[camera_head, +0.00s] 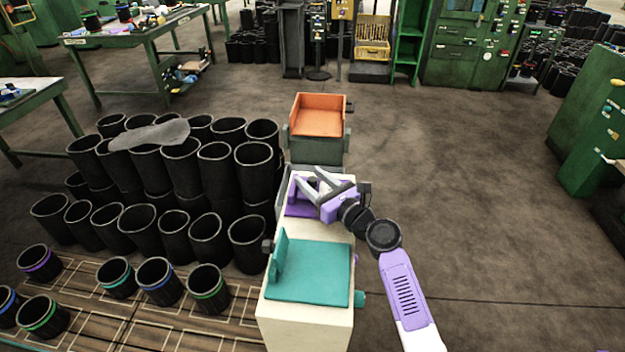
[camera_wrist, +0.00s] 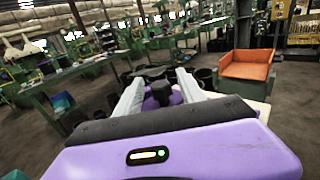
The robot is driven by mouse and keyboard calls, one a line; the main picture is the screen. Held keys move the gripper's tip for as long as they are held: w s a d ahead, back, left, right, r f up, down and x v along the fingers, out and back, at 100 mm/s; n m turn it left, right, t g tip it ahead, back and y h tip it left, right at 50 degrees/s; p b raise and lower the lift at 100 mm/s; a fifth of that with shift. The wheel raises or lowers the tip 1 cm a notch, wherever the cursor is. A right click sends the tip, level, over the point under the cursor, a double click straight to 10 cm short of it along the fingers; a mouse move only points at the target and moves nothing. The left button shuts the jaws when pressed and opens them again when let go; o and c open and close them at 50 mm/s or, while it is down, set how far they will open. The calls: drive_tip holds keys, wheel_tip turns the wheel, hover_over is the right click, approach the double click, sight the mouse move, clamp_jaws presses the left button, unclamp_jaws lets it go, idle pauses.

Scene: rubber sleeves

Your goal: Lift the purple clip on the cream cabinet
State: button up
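The cream cabinet (camera_head: 305,325) stands in the middle of the head view. The purple clip (camera_head: 297,210) is on the far part of its top, partly hidden by my gripper. My gripper (camera_head: 307,182) is over that end, reaching in from the right with its pale fingers spread apart. In the wrist view the fingers of my gripper (camera_wrist: 160,84) show as two separate bars. A purple part with a dark knob, apparently the purple clip (camera_wrist: 160,101), shows between them. No contact with the fingers is visible.
A teal clip-like piece (camera_head: 310,272) sits on the near part of the cabinet top. An orange one (camera_head: 320,116) sits on a dark green stand just behind. Several black rubber sleeves (camera_head: 140,228) crowd the left side. The floor (camera_head: 480,210) to the right is clear.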

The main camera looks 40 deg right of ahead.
clamp_jaws()
drive_tip(key=shift+r+p, duration=0.15)
drive_tip(key=shift+p, duration=0.35)
